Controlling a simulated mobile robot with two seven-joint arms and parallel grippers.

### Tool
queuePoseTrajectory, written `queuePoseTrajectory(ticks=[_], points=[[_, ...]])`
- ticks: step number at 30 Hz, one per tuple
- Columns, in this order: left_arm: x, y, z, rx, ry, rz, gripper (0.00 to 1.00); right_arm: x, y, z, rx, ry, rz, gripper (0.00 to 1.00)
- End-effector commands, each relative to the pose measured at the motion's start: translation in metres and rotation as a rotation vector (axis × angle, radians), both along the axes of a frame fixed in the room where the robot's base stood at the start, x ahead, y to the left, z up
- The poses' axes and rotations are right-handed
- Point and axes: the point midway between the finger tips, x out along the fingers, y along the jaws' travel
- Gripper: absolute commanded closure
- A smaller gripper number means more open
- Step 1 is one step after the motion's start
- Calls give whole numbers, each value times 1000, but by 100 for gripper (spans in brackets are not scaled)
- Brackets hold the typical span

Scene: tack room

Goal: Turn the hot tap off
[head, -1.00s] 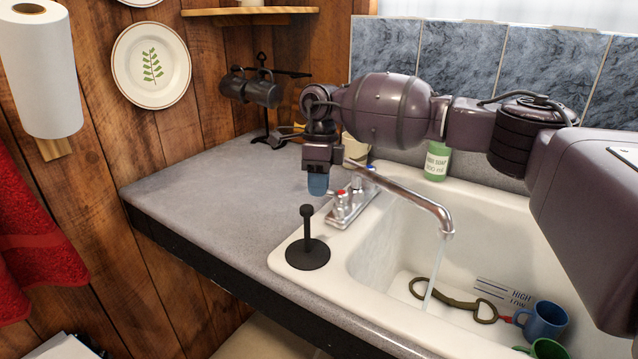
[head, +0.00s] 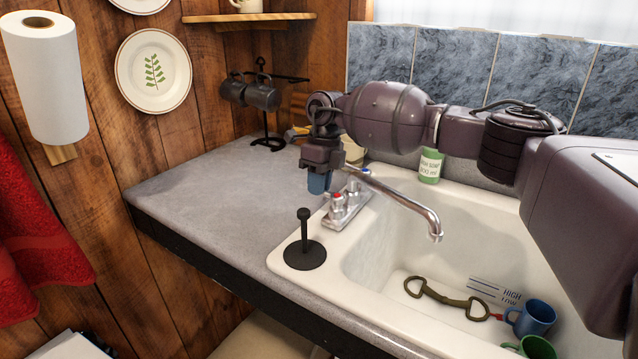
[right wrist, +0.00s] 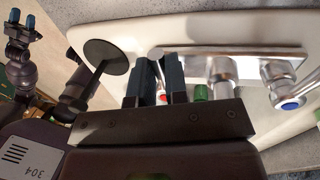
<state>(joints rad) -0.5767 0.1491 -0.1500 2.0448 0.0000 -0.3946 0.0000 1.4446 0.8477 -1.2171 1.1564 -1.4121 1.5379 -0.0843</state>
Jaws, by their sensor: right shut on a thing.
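The chrome tap (head: 345,207) stands on the sink's back left ledge. Its hot handle has a red cap (head: 337,195) and its other handle a blue cap (head: 366,172). The spout (head: 415,205) reaches over the basin, and no water shows falling from it. My right gripper (head: 318,184) is at the hot handle's left side. In the right wrist view its dark fingers (right wrist: 155,85) are shut on the hot handle, with a bit of red between them. My left gripper (right wrist: 21,18) shows small at that view's top left; its opening is unclear.
A black post on a round base (head: 305,254) stands close in front of the tap. The white sink (head: 385,262) holds a brown metal bit, a blue mug (head: 532,318) and a green mug. A soap bottle (head: 431,165) stands behind. The left counter (head: 220,195) is clear.

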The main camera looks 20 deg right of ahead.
Motion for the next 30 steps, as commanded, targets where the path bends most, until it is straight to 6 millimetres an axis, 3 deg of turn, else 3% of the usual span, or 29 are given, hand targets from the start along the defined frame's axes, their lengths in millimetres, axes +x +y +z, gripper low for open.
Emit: queuePoseTrajectory(ticks=[5,6,10,20,25,30], points=[[2,0,1,-1,-4,-1,52,1,-1,0,2,0,-8,100],[2,0,2,-1,-4,-1,52,1,-1,0,2,-1,-7,80],[2,0,2,-1,-5,-1,52,0,-1,0,2,-1,-5,61],[3,-1,2,-3,-6,0,52,1,-1,3,1,-1,-3,61],[3,-2,3,-4,-7,2,52,3,-3,22,3,-3,-5,61],[3,-2,4,-4,-8,2,52,7,-8,53,1,-3,-4,61]])
